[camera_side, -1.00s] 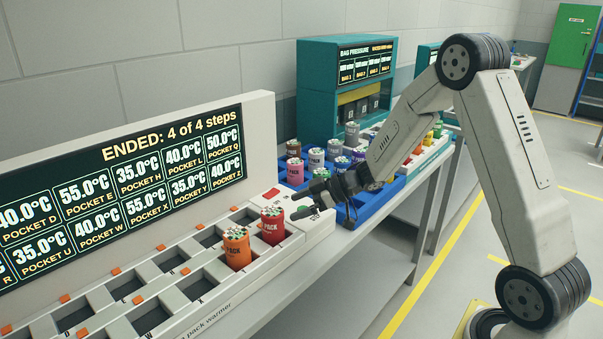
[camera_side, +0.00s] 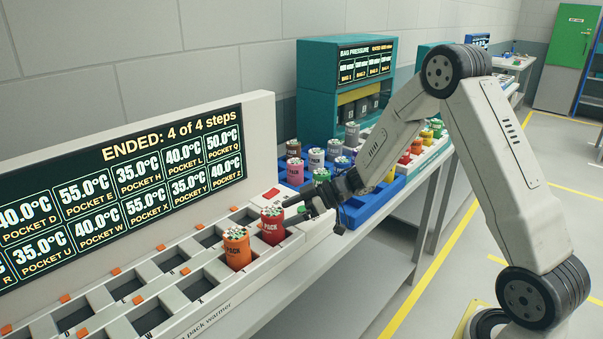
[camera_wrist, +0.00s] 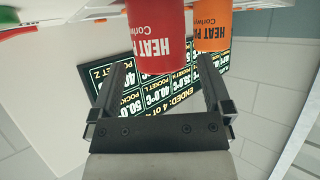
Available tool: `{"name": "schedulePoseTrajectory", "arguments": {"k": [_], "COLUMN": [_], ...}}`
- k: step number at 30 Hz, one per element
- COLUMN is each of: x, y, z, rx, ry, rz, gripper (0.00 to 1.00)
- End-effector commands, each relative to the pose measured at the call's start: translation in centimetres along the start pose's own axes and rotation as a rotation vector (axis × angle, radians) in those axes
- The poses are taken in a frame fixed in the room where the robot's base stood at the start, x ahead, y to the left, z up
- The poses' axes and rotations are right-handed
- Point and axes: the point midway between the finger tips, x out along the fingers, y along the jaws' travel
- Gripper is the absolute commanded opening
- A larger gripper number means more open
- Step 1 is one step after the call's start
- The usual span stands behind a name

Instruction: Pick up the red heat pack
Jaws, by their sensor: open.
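The red heat pack (camera_side: 272,226) stands upright in a pocket at the near right end of the pack warmer (camera_side: 150,290). An orange heat pack (camera_side: 237,248) stands just to its left. My gripper (camera_side: 290,210) is open, with its fingers level and pointing left at the red pack from its right side. In the wrist view the red pack (camera_wrist: 157,35) shows upside down beyond and roughly between the fingertips (camera_wrist: 162,75), and the orange pack (camera_wrist: 213,25) shows beside it, near the right finger. Whether a fingertip touches the red pack cannot be told.
The warmer's screen (camera_side: 120,185) stands upright behind the pockets. Blue trays (camera_side: 365,207) with several coloured packs lie to the right, beneath my forearm. A teal bag pressure cabinet (camera_side: 345,85) stands behind them. Several warmer pockets to the left are empty.

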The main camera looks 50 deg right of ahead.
Motion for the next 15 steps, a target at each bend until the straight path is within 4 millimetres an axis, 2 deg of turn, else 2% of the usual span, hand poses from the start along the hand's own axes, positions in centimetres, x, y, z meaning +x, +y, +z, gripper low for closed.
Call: {"name": "schedulePoseTrajectory", "arguments": {"k": [15], "x": [4.8], "y": [0.0], "z": [0.1], "rx": [-0.001], "ry": [-0.001], "rz": [-0.001], "gripper": [1.00]}}
